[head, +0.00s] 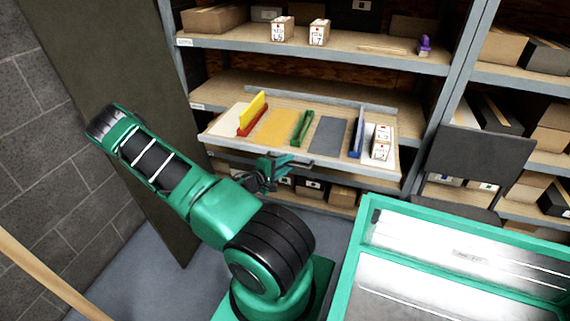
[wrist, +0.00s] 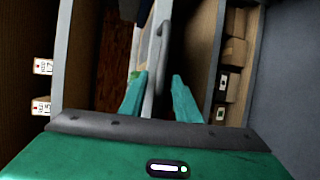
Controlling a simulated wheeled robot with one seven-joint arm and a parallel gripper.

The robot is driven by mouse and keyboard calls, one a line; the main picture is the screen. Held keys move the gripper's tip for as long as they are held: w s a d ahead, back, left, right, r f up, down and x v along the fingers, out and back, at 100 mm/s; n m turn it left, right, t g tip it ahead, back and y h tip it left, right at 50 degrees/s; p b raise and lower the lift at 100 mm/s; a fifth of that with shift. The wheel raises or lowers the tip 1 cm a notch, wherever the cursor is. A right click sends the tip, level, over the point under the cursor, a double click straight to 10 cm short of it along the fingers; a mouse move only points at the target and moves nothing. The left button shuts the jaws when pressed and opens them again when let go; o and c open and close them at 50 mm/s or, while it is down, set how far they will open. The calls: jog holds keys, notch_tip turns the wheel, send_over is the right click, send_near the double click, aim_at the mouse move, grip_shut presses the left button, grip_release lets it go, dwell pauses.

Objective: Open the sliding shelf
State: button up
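The sliding shelf (head: 345,166) is a light wooden board at mid height in the rack. In the head view its front edge stands out past the rack's posts. A dark bar handle (wrist: 161,62) runs along its front and shows upright in the turned wrist view. My gripper (head: 268,172) is at the front edge, left of the shelf's middle. In the wrist view its two teal fingers (wrist: 160,76) are spread apart, with the handle between them. I cannot tell whether either finger touches it. The arm end hides part of the handle in the head view.
Cardboard boxes (head: 342,195) stand below. A green-rimmed metal tray (head: 450,285) is at the lower right. A dark panel (head: 140,150) stands at left beside my arm.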

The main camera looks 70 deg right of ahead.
jog(key=v, duration=1)
jog(key=shift+w+a, duration=0.2)
jog(key=shift+a, duration=0.1)
jog(key=shift+r, duration=0.1)
jog(key=s+a+r+m+t+y, duration=0.2)
jog(key=a+r+y, duration=0.5)
jog(key=a+r, duration=0.4)
jog(key=s+a+r+m+t+y, duration=0.2)
jog(key=a+r+y, duration=0.6)
jog(key=a+r, duration=0.4)
jog(key=a, duration=0.4)
jog(key=shift+s+a+r+t, duration=0.25)
jog(key=shift+s+a+t, duration=0.05)
jog(key=shift+s+a, duration=0.1)
